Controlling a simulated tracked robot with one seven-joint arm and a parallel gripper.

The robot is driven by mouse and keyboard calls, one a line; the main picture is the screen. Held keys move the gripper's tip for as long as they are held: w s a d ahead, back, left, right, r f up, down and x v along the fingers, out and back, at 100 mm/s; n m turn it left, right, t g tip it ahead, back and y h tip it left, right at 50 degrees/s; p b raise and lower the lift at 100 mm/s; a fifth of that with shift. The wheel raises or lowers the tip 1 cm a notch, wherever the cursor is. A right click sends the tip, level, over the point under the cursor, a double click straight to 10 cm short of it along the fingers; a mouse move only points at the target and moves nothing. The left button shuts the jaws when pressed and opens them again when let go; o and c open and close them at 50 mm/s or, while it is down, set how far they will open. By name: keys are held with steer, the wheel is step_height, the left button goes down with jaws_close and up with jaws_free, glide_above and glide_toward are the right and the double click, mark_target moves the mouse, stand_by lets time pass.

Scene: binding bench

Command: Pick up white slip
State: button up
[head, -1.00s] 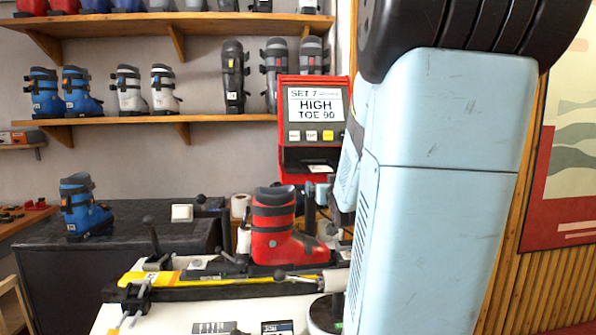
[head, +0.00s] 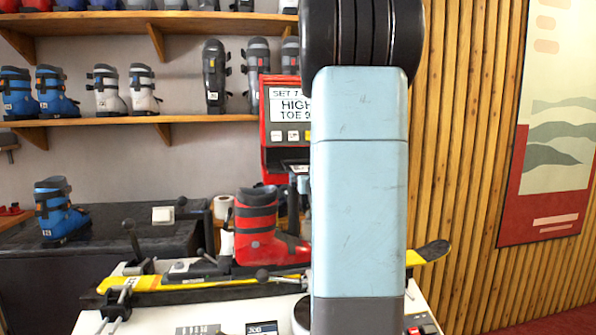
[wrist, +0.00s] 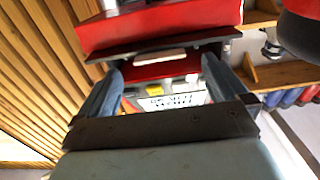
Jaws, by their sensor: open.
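The white slip (head: 300,168) shows as a small pale strip at the slot of the red machine (head: 264,140), partly hidden behind my arm in the head view. In the wrist view, which is upside down, the slip (wrist: 160,58) is a pale strip at the machine's dark slot. My gripper (wrist: 162,68) is open, with one finger on each side of the slip in the picture. Whether the fingers reach around it, I cannot tell. In the head view my arm hides most of the gripper.
A red ski boot (head: 256,228) stands below the machine, by a yellow ski (head: 170,283) on the white bench. A blue boot (head: 58,210) stands on the dark counter (head: 30,270) at left. Shelves of boots line the wall. A wood-slat wall (head: 465,150) is at right.

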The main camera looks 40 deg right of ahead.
steer(key=x, duration=0.5)
steer(key=c, duration=1)
steer(key=shift+o, duration=0.2)
